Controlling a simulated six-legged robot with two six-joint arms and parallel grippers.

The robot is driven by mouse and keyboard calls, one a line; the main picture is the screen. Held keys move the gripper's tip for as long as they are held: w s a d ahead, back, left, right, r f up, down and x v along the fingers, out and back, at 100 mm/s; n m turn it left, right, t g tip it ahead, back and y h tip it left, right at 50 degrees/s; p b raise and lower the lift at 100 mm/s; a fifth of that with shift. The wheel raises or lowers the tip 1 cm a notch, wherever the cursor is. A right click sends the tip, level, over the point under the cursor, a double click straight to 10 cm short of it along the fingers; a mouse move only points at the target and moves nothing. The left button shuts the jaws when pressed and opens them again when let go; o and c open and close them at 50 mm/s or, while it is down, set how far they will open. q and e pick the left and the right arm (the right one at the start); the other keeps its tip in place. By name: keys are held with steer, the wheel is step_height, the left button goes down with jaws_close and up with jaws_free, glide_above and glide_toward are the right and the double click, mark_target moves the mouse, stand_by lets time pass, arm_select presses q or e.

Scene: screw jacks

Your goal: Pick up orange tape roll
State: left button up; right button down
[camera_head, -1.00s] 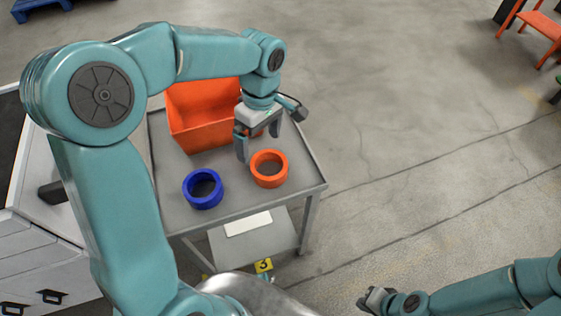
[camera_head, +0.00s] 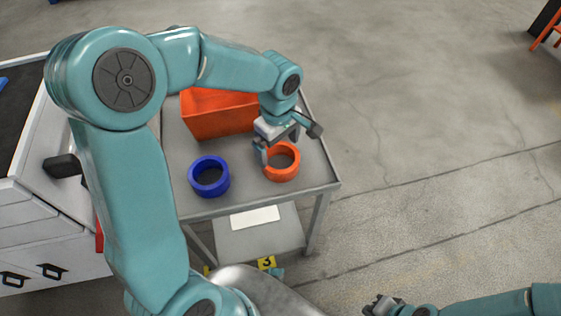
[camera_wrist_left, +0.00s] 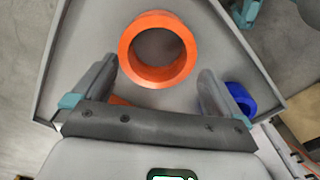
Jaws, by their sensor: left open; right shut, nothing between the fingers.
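The orange tape roll (camera_head: 283,163) lies flat on the grey table, near its right front corner. My left gripper (camera_head: 280,147) is open just above the roll's far side in the head view. In the left wrist view the orange roll (camera_wrist_left: 158,49) lies ahead of the open fingers of my left gripper (camera_wrist_left: 155,80), roughly centred between them, and nothing is held. My right gripper (camera_head: 382,303) is shut and empty at the bottom of the head view, far from the table.
A blue tape roll (camera_head: 209,177) lies left of the orange one; it also shows in the left wrist view (camera_wrist_left: 240,97). An orange bin (camera_head: 215,114) stands behind on the grey table (camera_head: 240,205). A white cabinet (camera_head: 40,232) stands at the left. Open floor lies to the right.

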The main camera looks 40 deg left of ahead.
mark_target(280, 166)
arm_select(q)
steer(key=f, duration=0.5)
steer(key=shift+w+d+f+b, duration=0.15)
steer(key=shift+w+f+b, duration=0.05)
steer(key=shift+f+b, duration=0.2)
steer(key=shift+r, duration=0.1)
steer(key=c, duration=0.7)
